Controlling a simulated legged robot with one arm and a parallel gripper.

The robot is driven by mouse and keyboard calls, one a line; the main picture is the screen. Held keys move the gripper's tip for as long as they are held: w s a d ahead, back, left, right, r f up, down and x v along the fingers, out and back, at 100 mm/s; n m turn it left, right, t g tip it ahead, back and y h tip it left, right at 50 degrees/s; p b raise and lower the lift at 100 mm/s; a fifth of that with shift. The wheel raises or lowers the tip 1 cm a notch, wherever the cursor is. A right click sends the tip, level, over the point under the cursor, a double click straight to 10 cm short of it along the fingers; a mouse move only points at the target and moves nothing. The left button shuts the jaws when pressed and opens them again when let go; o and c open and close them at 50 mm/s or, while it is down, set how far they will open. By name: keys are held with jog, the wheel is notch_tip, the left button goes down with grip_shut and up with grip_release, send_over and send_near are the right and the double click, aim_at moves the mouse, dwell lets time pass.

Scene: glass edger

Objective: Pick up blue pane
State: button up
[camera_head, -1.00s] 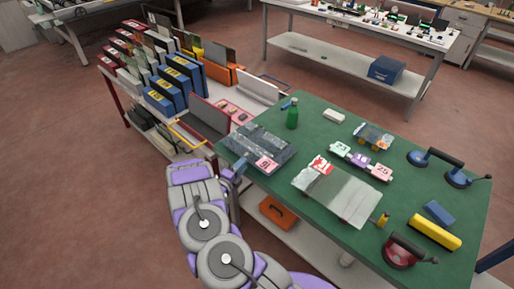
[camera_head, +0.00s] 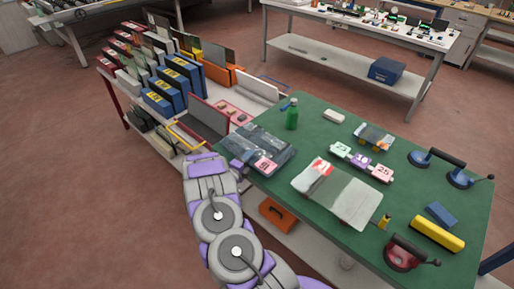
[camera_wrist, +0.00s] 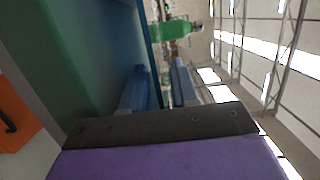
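A dark blue-grey pane (camera_head: 258,140) lies flat on the left end of the green table, with a pink number tag at its front edge. It looks like the blue pane. My gripper (camera_head: 246,166) is at the table's left edge, close beside the pane; its fingertips are hard to make out there. In the wrist view the gripper (camera_wrist: 160,88) shows two blue fingers with a gap between them. A thin blue edge (camera_wrist: 147,30) runs towards that gap; whether it lies between the fingers or just beyond them I cannot tell.
On the green table (camera_head: 315,115) are a green bottle (camera_head: 292,115), a clear pane (camera_head: 345,197), number tags (camera_head: 362,160), suction lifters (camera_head: 437,168) and a yellow block (camera_head: 436,233). A rack (camera_head: 170,85) with panes and blue blocks stands left. An orange box (camera_head: 277,215) sits below.

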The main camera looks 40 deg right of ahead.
grip_shut()
jog(key=shift+f, duration=0.1)
dwell(1.1)
